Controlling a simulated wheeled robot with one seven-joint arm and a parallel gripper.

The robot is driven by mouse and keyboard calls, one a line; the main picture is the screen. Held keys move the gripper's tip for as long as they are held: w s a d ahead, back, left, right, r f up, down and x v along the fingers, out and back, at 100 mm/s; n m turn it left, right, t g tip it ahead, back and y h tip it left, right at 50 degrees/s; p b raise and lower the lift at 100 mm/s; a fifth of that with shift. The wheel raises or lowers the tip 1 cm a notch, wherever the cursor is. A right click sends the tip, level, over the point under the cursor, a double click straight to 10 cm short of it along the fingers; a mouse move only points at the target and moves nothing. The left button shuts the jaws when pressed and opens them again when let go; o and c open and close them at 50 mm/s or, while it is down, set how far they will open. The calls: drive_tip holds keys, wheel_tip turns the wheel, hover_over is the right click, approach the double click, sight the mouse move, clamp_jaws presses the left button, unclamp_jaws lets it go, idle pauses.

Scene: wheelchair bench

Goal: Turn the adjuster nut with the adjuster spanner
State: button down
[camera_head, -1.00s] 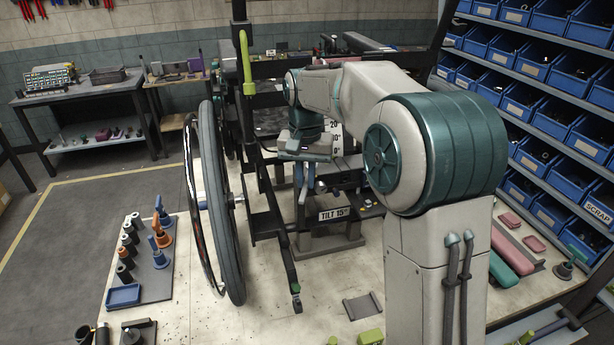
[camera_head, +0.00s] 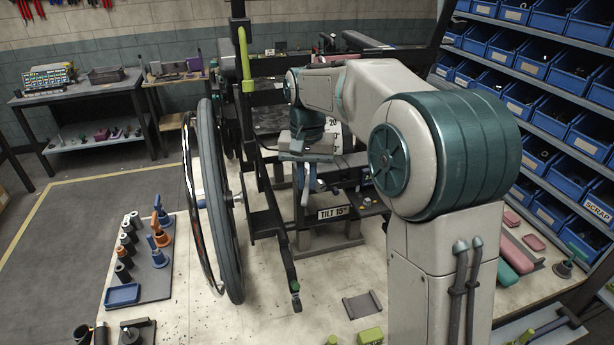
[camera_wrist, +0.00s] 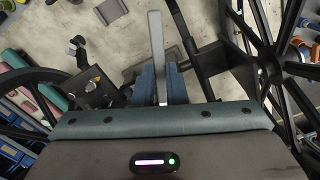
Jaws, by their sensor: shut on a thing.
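My gripper (camera_wrist: 160,82) is shut on a long grey flat bar, which looks like the adjuster spanner (camera_wrist: 155,35). In the wrist view the bar stands out between the two blue fingers and points toward the top of the picture. In the head view my gripper (camera_head: 305,173) hangs among the wheelchair's dark frame bars, above the TILT 15 label (camera_head: 333,212).
The wheelchair's large wheel (camera_head: 222,205) stands left of my gripper. Dark frame bars (camera_wrist: 195,55) pass close beside the fingers. A black box with knobs (camera_wrist: 95,88) is on the left in the wrist view. A grey bracket (camera_head: 362,305) lies on the bench.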

sight(303, 196)
drive_tip(key=shift+s+a+b, duration=0.2)
drive_tip(key=shift+s+b, duration=0.15)
drive_tip(key=shift+s, duration=0.65)
drive_tip(key=s, duration=0.2)
drive_tip(key=s+b, duration=0.1)
drive_tip(key=s, duration=0.1)
drive_tip(key=shift+a+b, duration=0.3)
drive_tip(key=shift+a, duration=0.1)
